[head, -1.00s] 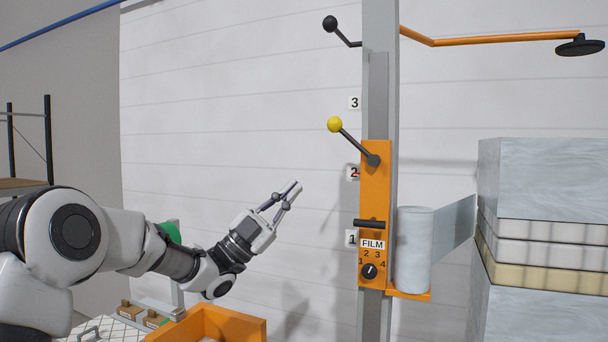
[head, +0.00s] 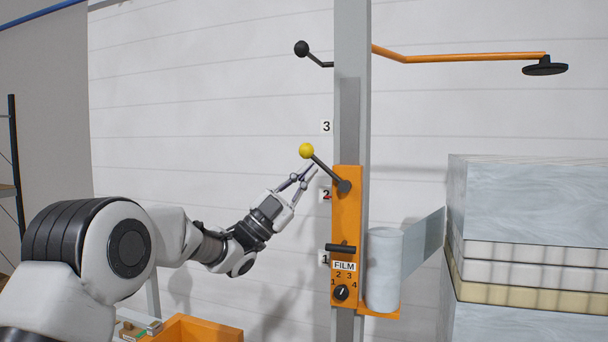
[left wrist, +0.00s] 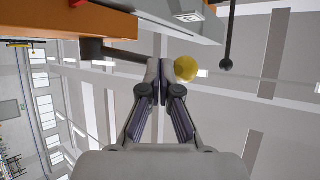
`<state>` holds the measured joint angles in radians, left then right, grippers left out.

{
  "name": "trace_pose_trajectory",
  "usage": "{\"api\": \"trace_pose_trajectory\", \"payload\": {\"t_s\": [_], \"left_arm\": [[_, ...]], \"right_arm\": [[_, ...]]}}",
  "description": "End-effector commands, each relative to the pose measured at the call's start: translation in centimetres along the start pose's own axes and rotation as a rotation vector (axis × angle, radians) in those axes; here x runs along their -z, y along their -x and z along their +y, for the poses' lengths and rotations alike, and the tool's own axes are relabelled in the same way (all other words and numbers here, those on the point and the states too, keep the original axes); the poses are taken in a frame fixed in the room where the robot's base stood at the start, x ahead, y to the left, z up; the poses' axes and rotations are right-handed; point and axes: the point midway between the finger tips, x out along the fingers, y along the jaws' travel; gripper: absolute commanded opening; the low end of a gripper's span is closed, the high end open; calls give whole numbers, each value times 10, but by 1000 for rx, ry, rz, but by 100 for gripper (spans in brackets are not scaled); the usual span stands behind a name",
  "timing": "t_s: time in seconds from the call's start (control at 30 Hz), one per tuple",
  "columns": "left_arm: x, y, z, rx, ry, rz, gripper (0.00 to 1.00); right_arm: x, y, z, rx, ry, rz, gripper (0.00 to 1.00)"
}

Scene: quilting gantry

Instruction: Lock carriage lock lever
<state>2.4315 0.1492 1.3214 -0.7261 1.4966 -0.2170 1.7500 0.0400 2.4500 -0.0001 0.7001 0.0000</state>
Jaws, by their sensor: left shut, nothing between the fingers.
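The carriage lock lever is a dark rod with a yellow ball knob (head: 306,151). It slants up and to the left from its pivot (head: 344,187) at the top of the orange carriage (head: 347,222) on the grey post. My left gripper (head: 310,172) is shut and empty, just below the knob in the head view. In the left wrist view the closed fingertips (left wrist: 160,66) show beside the yellow knob (left wrist: 186,69), overlapping the rod's line. I cannot tell whether they touch it. My right gripper is in neither view.
Another lever with a black knob (head: 301,48) sits higher on the post, and an orange arm (head: 460,57) extends right. A film roll (head: 384,269) stands right of the carriage, near a wrapped stack (head: 515,200). An orange bin (head: 197,329) is low in front.

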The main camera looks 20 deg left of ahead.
Motion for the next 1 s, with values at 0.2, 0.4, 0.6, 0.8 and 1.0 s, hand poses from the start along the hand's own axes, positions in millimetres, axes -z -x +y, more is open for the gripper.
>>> {"api": "trace_pose_trajectory", "payload": {"t_s": [0.2,0.4,0.6,0.8,1.0], "left_arm": [[1,-1,0,-15,-9,0,0],[2,-4,0,-46,-26,0,0],[4,-7,0,-69,-38,1,0],[6,-10,1,-103,-57,1,0],[11,-20,5,-180,-100,2,0]], "right_arm": [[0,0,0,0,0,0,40],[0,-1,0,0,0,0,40],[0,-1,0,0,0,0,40],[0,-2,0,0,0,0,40],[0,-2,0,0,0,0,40]]}}
